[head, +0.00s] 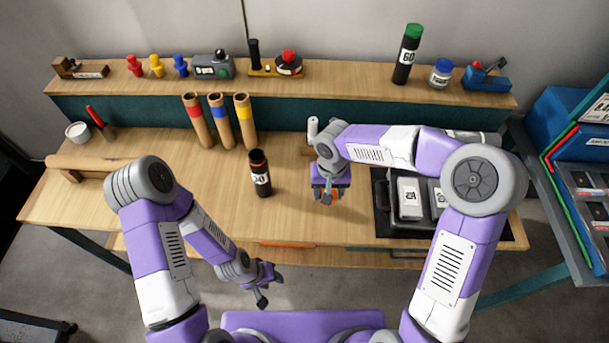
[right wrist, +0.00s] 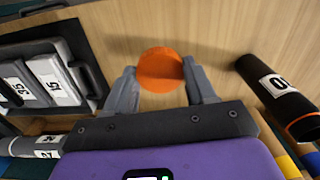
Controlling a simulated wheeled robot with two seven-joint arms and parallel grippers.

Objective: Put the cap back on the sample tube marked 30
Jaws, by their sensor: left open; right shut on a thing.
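An orange cap (right wrist: 161,70) is between the fingers of my right gripper (right wrist: 163,86), which is shut on it. In the head view the right gripper (head: 329,197) holds the cap above the table, right of an uncapped black tube. This black tube (head: 261,178) stands upright on the table with its mouth open; its white label seems to read 30. The tube also shows at the right of the right wrist view (right wrist: 272,85), apart from the cap, with an orange band. My left gripper (head: 262,287) is open and empty, low in front of the table edge.
Three brown tubes (head: 220,125) with red, blue and yellow bands stand behind the black tube. A green-capped tube marked 60 (head: 406,60) stands on the shelf. A dark tray (head: 383,222) with grey labelled pieces lies at right.

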